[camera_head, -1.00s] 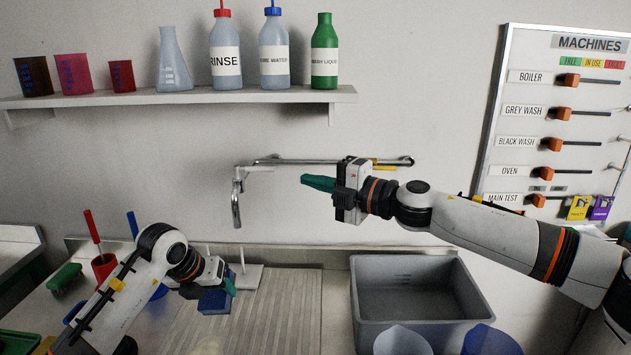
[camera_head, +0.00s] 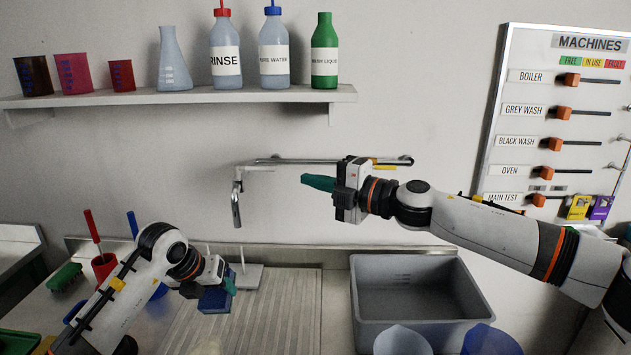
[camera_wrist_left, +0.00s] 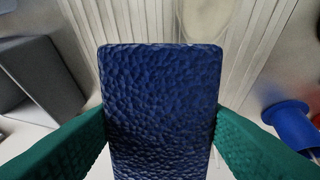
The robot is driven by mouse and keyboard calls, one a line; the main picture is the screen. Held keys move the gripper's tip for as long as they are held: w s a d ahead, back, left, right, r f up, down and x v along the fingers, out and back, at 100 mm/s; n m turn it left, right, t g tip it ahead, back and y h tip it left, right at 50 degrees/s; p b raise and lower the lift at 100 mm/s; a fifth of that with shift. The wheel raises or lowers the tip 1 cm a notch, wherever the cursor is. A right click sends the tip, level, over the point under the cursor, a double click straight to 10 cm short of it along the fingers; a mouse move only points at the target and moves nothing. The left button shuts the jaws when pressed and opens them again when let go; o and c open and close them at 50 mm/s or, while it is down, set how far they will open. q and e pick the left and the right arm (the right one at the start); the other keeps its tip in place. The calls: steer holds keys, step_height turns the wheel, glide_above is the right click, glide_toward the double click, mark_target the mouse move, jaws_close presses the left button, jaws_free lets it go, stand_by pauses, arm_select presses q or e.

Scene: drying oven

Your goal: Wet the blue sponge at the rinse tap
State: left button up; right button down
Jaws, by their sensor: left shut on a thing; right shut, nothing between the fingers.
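The blue sponge (camera_head: 213,300) is held in my left gripper (camera_head: 229,285), above the ribbed drainboard. In the left wrist view the sponge (camera_wrist_left: 160,110) fills the middle, with a green finger pressed on each side. The rinse tap (camera_head: 237,205) hangs from the wall at the centre, its spout up and to the right of the sponge; the two are apart. No water shows at the spout. My right gripper (camera_head: 318,183) is shut and empty, right of the spout and level with the tap's pipe, near the yellow part (camera_head: 383,166).
A grey basin (camera_head: 408,290) stands right of the drainboard (camera_head: 255,325). Bottles and beakers stand on the shelf (camera_head: 200,97) above. A white stand (camera_head: 248,275) rises behind the sponge.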

mark_target(209, 294)
arm_select(q)
steer(key=s+r+p, duration=0.1)
steer(key=s+a+r+p, duration=0.1)
steer(key=s, duration=0.1)
steer(key=shift+a+r, duration=0.2)
steer(key=shift+r, duration=0.2)
steer(key=shift+s+a+r+p, duration=0.2)
steer(key=shift+s+r, duration=0.1)
steer(key=shift+s, duration=0.1)
steer(key=shift+s+a+r+p, duration=0.1)
steer(key=shift+s+r+p, duration=0.05)
steer(key=shift+s+r, duration=0.2)
steer(key=shift+f, duration=0.1)
stand_by(0.4)
